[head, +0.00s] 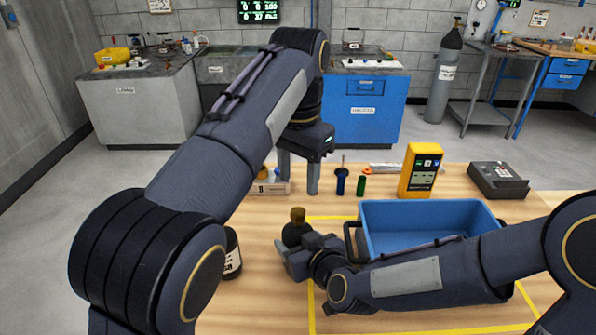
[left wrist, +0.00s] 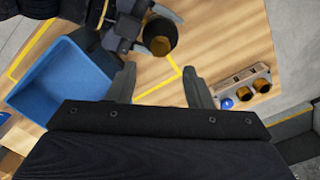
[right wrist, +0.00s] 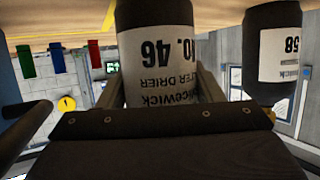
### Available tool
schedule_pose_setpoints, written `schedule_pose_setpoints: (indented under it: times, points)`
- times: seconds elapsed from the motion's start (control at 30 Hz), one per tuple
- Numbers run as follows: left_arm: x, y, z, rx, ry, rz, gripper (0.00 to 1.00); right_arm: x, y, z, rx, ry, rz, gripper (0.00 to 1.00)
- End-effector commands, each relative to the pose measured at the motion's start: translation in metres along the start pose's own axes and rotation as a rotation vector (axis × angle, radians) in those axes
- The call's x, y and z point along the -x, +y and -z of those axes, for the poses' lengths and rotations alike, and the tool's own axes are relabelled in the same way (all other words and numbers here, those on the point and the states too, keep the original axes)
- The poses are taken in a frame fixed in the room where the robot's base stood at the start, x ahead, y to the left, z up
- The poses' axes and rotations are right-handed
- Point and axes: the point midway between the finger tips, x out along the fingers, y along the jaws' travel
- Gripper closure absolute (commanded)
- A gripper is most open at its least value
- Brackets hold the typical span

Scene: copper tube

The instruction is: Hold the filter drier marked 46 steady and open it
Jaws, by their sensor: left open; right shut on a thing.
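The filter drier marked 46 is a black cylinder with a white label (right wrist: 158,58), upside down in the right wrist view. In the head view its brass cap (head: 298,214) points up. My right gripper (head: 297,254) is shut on its body, just left of the blue bin. My left gripper (head: 299,190) is open and empty, behind and above the drier in the head view. In the left wrist view the brass cap (left wrist: 160,36) lies beyond the open fingers (left wrist: 162,84), not between them. The drier's lower part is hidden by my right gripper in the head view.
A second drier marked 58 (right wrist: 277,52) stands left of it, partly behind my left arm (head: 232,254). A blue bin (head: 430,226) is at right. A block with brass caps (left wrist: 247,90), blue and green pieces (head: 361,185) and a yellow meter (head: 420,170) stand behind.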

Motion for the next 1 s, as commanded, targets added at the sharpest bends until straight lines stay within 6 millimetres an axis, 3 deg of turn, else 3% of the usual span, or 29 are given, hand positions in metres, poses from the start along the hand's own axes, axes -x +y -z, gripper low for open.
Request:
schedule_pose_setpoints:
  times: [0.23,0.7,1.0]
  points:
    - [-0.008,0.000,0.000,-0.110,0.002,0.002,0.54,0.000,0.000,0.001,0.000,0.001,0.000,1.00]
    - [-0.072,0.000,0.000,-0.108,0.003,0.001,0.54,0.000,0.000,0.001,0.000,0.001,0.000,1.00]
    - [-0.078,-0.001,0.000,-0.106,0.005,0.002,0.54,0.000,0.000,0.001,0.000,0.001,0.000,1.00]
